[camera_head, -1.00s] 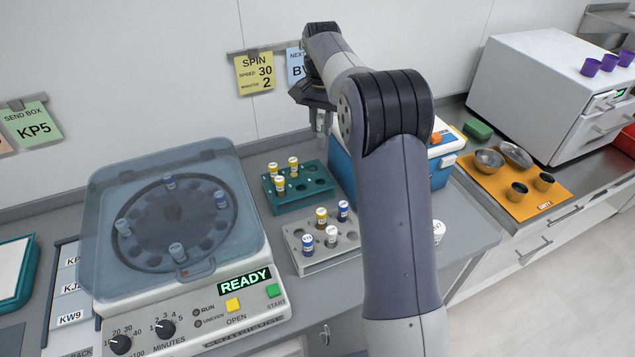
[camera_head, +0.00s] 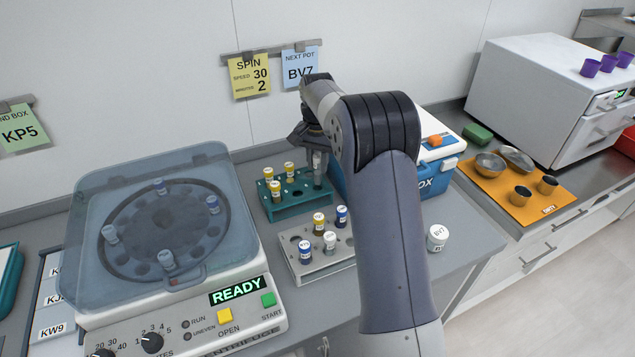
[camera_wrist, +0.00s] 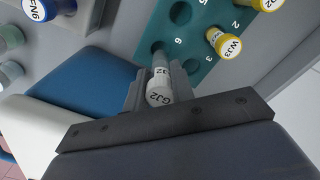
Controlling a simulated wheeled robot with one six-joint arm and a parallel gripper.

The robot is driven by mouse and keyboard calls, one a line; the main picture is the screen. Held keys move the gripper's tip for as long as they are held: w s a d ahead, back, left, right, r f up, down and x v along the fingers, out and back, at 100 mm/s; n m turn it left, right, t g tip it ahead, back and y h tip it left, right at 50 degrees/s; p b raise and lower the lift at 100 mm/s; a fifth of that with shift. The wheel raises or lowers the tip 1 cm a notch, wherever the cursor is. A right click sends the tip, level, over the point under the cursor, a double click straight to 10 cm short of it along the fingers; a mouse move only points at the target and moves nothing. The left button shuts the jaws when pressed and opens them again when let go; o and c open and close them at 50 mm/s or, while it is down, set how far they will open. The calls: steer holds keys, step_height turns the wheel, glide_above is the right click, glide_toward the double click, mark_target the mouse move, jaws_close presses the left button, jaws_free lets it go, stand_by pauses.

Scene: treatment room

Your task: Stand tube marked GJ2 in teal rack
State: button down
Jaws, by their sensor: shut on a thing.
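The tube marked GJ2 (camera_wrist: 158,97) has a pale cap, and my gripper (camera_wrist: 156,88) is shut on it. In the head view my gripper (camera_head: 316,152) is at the back right of the teal rack (camera_head: 299,210), with the tube pointing down there. The teal rack (camera_wrist: 200,68) also shows in the wrist view. The tube's lower end overlaps the rack near a hole in the end row; I cannot tell whether it is inside. Several yellow-capped tubes stand in the rack, one marked WJ3 (camera_wrist: 226,42).
A grey rack (camera_head: 325,262) with blue-, yellow- and white-capped tubes stands in front of the teal rack. A blue cool box (camera_head: 430,181) is close on the right. The centrifuge (camera_head: 205,290) stands left. A white pot marked BV7 (camera_head: 437,238) stands right of my arm.

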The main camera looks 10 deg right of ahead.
mark_target(318, 184)
steer(key=shift+f+p, duration=0.4)
steer(key=shift+f, duration=2.25)
steer(key=shift+f, duration=0.1)
steer(key=c, duration=1.2)
jaws_free()
step_height(318, 184, up, 12)
steer(key=shift+r+b, duration=0.1)
steer(key=shift+b, duration=0.5)
